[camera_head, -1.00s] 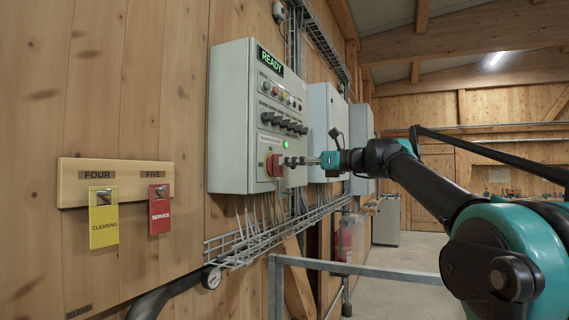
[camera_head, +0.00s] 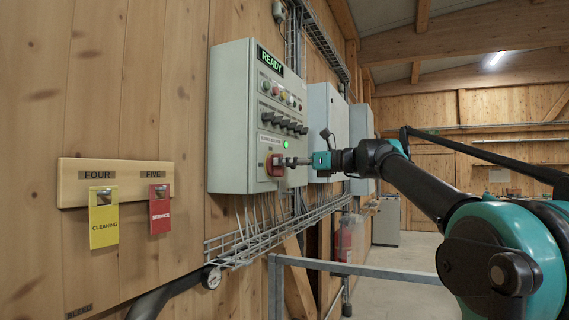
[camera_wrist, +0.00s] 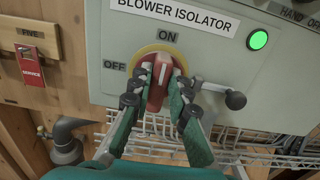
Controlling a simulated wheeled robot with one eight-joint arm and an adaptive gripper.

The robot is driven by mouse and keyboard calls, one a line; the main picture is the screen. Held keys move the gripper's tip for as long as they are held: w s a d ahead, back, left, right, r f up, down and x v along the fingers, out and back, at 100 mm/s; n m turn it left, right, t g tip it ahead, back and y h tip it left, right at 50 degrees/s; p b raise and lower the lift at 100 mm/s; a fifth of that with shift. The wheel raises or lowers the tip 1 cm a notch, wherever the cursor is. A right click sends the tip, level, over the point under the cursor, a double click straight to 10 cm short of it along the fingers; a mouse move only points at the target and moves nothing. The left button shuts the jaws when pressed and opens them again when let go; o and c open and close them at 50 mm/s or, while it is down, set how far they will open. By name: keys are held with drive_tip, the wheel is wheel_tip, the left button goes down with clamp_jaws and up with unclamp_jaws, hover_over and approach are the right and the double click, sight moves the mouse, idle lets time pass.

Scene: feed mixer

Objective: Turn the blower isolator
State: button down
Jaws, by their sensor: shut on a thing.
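The blower isolator is a red rotary handle (camera_wrist: 158,88) on a yellow round plate (camera_wrist: 140,58), below the "BLOWER ISOLATOR" label in the wrist view. ON is marked above it and OFF to its left. The handle stands nearly upright, its top end towards ON and leaning slightly right. My gripper (camera_wrist: 161,82) is shut on the handle, one finger on each side. In the head view the red isolator (camera_head: 273,165) is low on the grey cabinet (camera_head: 228,120), and my gripper (camera_head: 287,161) reaches it from the right. The fingers hide part of the handle.
A green lamp (camera_wrist: 258,40) is lit, and a dark-knobbed lever (camera_wrist: 235,100) sits right of my fingers. A wire cable tray (camera_head: 240,250) runs below the cabinet. Yellow (camera_head: 103,225) and red (camera_head: 160,215) tags hang left. A grey rail (camera_head: 360,268) stands below my arm.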

drive_tip(key=shift+n, duration=0.4)
drive_tip(key=n, duration=0.8)
drive_tip(key=s+n, duration=0.1)
drive_tip(key=n, duration=0.3)
drive_tip(key=shift+a+f+n, duration=0.2)
drive_tip(key=shift+f+n, duration=0.15)
drive_tip(key=shift+n, duration=0.05)
drive_tip(key=shift+f+n, duration=0.15)
drive_tip(key=shift+n, duration=0.95)
drive_tip(key=shift+f+n, duration=0.1)
drive_tip(key=shift+n, duration=1)
drive_tip(key=c, duration=1.4)
unclamp_jaws()
drive_tip(key=shift+c, duration=0.2)
